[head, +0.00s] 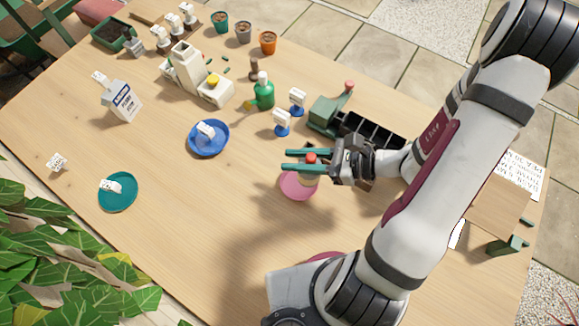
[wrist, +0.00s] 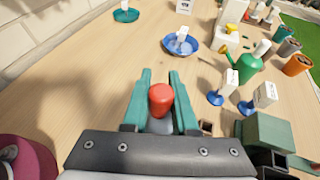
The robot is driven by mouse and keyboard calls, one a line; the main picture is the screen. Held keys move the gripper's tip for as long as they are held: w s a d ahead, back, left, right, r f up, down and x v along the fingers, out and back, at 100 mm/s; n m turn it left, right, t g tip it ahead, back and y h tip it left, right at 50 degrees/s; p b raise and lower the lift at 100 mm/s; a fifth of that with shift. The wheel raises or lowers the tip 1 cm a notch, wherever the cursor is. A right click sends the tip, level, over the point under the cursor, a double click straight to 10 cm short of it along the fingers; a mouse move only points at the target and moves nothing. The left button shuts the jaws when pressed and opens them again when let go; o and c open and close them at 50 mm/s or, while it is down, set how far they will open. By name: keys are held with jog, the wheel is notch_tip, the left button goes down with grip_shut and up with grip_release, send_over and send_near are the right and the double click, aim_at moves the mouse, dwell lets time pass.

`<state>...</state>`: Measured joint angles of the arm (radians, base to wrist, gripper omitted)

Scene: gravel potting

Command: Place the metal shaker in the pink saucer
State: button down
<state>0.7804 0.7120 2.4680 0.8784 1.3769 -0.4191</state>
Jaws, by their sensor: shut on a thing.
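The metal shaker, with a red knob top (head: 311,158), is held upright between the green fingers of my gripper (head: 308,160). In the wrist view its red top (wrist: 161,98) and a bit of grey body show between the fingers (wrist: 161,92). The pink saucer (head: 296,190) lies on the table directly below the gripper in the head view, partly covered by the fingers and shaker. I cannot tell whether the shaker's base touches it. The saucer is hidden in the wrist view.
A blue saucer (head: 220,146) and a teal saucer (head: 118,203) hold white tags. Tags on blue stands (head: 282,124), a green bottle (head: 264,92) and a black compartment tray (head: 372,133) stand nearby. The table (head: 200,240) is clear to the front left.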

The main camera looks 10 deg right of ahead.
jog(key=shift+w+a+f, duration=0.15)
jog(key=shift+a+f, duration=0.15)
jog(key=shift+f, duration=0.55)
jog(key=shift+w+a+f, duration=0.15)
jog(key=shift+a+f, duration=0.15)
jog(key=shift+f, duration=0.6)
jog(key=shift+w+a+f, duration=0.15)
jog(key=shift+a+f, duration=0.15)
jog(key=shift+f, duration=0.55)
jog(key=shift+f, duration=0.1)
jog(key=c, duration=0.7)
grip_release()
